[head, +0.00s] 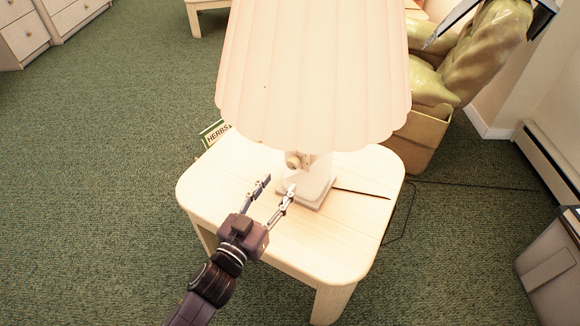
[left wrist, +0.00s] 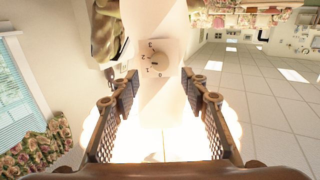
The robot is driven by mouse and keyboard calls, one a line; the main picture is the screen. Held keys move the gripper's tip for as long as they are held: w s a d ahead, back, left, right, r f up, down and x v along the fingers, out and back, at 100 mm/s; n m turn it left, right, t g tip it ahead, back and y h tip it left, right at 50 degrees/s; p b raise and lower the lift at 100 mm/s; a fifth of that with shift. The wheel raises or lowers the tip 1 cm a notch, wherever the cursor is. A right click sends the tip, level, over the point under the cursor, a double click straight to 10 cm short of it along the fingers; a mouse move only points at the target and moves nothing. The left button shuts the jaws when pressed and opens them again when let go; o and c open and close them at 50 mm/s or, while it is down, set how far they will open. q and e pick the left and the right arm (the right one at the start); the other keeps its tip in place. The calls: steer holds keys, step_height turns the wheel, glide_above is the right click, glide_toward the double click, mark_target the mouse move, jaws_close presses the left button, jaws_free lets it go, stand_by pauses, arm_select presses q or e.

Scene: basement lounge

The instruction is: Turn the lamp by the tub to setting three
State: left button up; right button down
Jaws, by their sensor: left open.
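The lamp, with a pleated cream shade (head: 312,75) and a pale base (head: 312,182), stands upright on a small light-wood table (head: 345,250). A round knob (head: 293,160) sits on the base just under the shade. In the left wrist view the dial knob (left wrist: 156,60) has the numbers 0, 1, 2 and 3 around it; its pointer is too small to read. My left gripper (head: 278,184) is open and empty, in front of the base with its fingers towards the knob. In the left wrist view its fingers (left wrist: 158,90) stand either side of the base, apart from the knob. My right gripper does not show.
A box marked HERBS (head: 214,133) shows at the table's left edge. A dark cord (head: 362,193) runs over the tabletop to the right. A grey bin (head: 550,262) is at right. Green carpet (head: 110,150) is clear at left.

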mark_target(291, 166)
arm_select(q)
steer(key=x, duration=0.7)
steer(key=shift+w+d+b, duration=0.2)
steer(key=shift+w+b, duration=0.05)
steer(key=shift+b, duration=0.05)
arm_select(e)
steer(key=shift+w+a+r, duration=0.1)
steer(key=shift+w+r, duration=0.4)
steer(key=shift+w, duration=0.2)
arm_select(q)
jaws_close()
